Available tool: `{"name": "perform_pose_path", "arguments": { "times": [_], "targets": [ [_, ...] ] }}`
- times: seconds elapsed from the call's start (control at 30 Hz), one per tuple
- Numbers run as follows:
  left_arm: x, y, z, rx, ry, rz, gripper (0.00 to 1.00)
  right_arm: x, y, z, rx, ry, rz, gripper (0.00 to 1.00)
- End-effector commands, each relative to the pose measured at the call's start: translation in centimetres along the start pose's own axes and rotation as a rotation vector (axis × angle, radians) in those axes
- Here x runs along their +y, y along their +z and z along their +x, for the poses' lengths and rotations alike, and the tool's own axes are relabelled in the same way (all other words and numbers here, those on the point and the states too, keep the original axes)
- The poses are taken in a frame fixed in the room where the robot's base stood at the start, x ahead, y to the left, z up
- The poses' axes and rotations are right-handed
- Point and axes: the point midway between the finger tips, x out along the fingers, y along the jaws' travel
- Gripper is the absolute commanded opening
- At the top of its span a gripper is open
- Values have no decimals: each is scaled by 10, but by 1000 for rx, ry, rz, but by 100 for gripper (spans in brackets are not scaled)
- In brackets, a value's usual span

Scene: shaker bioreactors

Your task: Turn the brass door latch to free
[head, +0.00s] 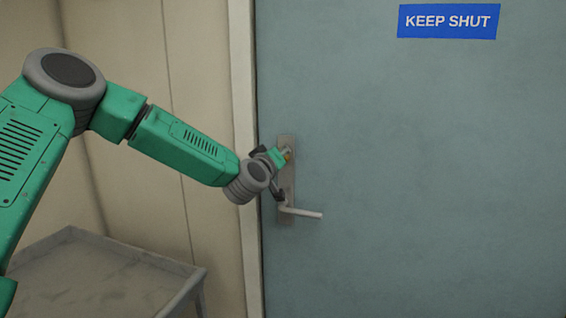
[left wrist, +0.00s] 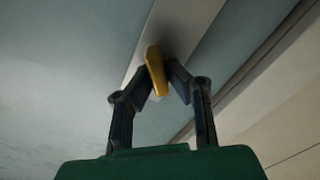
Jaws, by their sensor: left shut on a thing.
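The brass door latch (left wrist: 155,70) shows in the left wrist view as a yellow thumb-turn on a pale metal plate (left wrist: 137,62). My left gripper (left wrist: 160,80) has its two dark fingers on either side of the latch, shut on it. My right gripper is not in view.
A metal lever handle (head: 300,213) sticks out to the right just below the gripper. The blue-grey door (head: 420,170) carries a blue "KEEP SHUT" sign (head: 448,21). A pale door frame (head: 244,130) runs along its left. A grey tray-topped table (head: 100,275) stands at lower left.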

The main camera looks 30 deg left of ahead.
Motion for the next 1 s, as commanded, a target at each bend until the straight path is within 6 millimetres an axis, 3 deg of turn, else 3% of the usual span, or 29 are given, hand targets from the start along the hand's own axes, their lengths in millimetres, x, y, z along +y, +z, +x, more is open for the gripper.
{"name": "perform_pose_path", "arguments": {
  "times": [0.6, 1.0],
  "targets": [
    [-11, 3, 1, 7, -3, -581, 0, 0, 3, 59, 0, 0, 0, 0],
    [-13, 4, 1, 6, -5, -841, 0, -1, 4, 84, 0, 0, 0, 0]
  ]
}}
